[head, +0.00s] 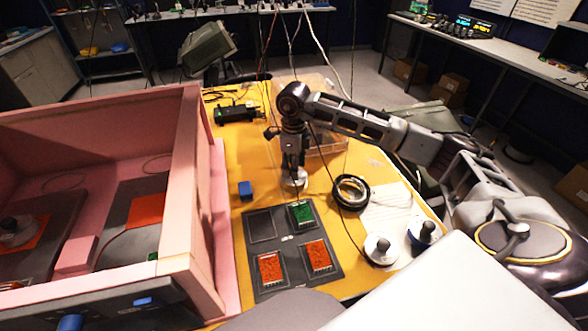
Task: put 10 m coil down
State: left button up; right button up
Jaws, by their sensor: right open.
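A black ring-shaped coil (339,195) lies flat on the yellow table (222,165). Two pale round discs with dark knobs stand in front of it, one disc (379,258) nearer the middle and a blue-rimmed disc (414,244) to its right. My right gripper (294,168) points down, left of the black coil and apart from it. It is open, directly above or around another pale disc (294,183), which it partly hides; I cannot tell if they touch. No 10 m label is readable. My left gripper is out of view.
A dark tray (285,240) holds one green and two red blocks; one compartment is empty. The pink foam enclosure (187,165) walls off the left. A clear bin (327,147) stands behind my right gripper.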

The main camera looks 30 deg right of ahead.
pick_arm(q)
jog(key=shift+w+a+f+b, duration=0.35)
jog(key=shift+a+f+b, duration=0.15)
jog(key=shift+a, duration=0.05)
pick_arm(e)
notch_tip(320, 180, up, 11)
jog(key=shift+f, duration=0.15)
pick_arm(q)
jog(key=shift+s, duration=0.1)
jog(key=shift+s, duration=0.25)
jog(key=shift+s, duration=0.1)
pick_arm(e)
jog(key=shift+s+f, duration=0.1)
jog(key=shift+s, duration=0.05)
